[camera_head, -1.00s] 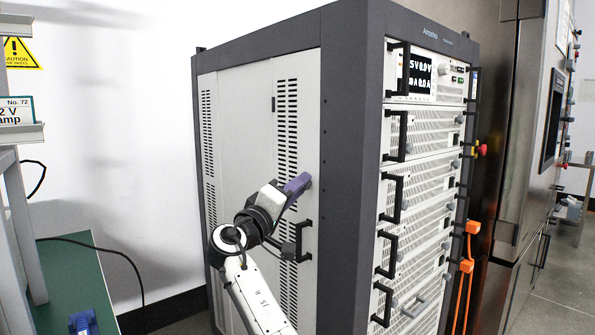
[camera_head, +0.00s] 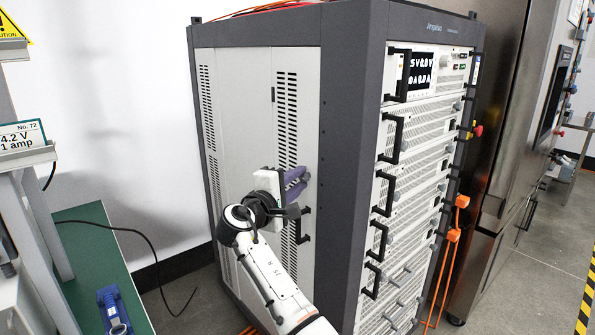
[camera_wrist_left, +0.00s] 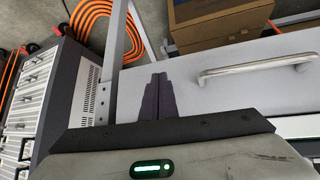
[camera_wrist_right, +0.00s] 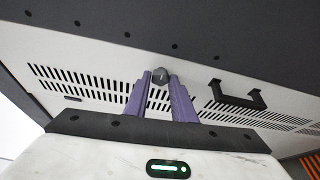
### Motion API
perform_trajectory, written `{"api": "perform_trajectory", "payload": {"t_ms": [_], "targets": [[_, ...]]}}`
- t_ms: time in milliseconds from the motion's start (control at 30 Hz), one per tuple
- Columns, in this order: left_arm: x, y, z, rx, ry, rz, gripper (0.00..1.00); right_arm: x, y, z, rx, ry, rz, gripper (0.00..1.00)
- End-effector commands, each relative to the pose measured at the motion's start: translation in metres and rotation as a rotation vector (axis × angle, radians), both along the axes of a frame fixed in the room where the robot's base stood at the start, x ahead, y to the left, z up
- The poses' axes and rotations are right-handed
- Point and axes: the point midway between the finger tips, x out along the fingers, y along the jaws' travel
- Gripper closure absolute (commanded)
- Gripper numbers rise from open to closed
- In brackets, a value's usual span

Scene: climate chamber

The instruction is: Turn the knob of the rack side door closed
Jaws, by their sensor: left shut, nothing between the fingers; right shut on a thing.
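The grey rack's light side panel door (camera_head: 240,115) stands flush with its frame in the head view. Its small grey knob (camera_wrist_right: 160,76) sits between the purple fingertips of my right gripper (camera_wrist_right: 160,84) in the right wrist view. My right gripper (camera_head: 298,180) is shut on the knob at the door's right edge, and its fingers mostly hide the knob in the head view. A black pull handle (camera_head: 303,225) is just below the knob. My left gripper (camera_wrist_left: 158,82) is shut and empty in the left wrist view, away from the rack, and is out of the head view.
Black front handles (camera_head: 386,194) stick out from the rack's front. A green-topped table (camera_head: 95,225) with a blue device (camera_head: 114,311) stands at the left. Orange cables (camera_head: 440,265) hang at the rack's right. A drawer handle (camera_wrist_left: 255,70) lies beside the left gripper.

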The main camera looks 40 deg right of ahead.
Motion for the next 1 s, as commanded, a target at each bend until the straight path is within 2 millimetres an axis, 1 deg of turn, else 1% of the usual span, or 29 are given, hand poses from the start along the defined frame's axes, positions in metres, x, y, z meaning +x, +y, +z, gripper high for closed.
{"api": "perform_trajectory", "payload": {"t_ms": [100, 500, 533, 600, 633, 867, 1000], "targets": [[-0.0013, -0.0002, 0.0034, 0.0, 0.002, -0.001, 1.0, -0.0002, -0.0007, 0.0009, -0.003, 0.013, -0.002, 0.99], [-0.0044, -0.0028, 0.0033, -0.002, 0.009, -0.006, 1.0, -0.0003, -0.0009, -0.0002, -0.003, 0.018, -0.002, 0.99], [-0.0043, -0.0029, 0.0034, -0.001, 0.009, -0.006, 1.0, -0.0003, -0.0009, -0.0002, -0.003, 0.018, -0.002, 0.72], [-0.0042, -0.0029, 0.0035, -0.001, 0.008, -0.006, 1.0, -0.0003, -0.0008, -0.0002, -0.003, 0.018, -0.002, 0.6], [-0.0043, -0.003, 0.0036, -0.001, 0.008, -0.006, 1.0, -0.0003, -0.0008, -0.0002, -0.003, 0.018, -0.002, 0.58], [-0.0042, -0.0033, 0.0037, -0.002, 0.008, -0.007, 1.0, -0.0002, -0.0003, -0.0002, -0.002, 0.017, -0.001, 0.58], [-0.0042, -0.0034, 0.0022, -0.002, 0.008, -0.007, 1.0, -0.0031, 0.0069, -0.0005, -0.002, 0.016, 0.001, 0.58]]}}
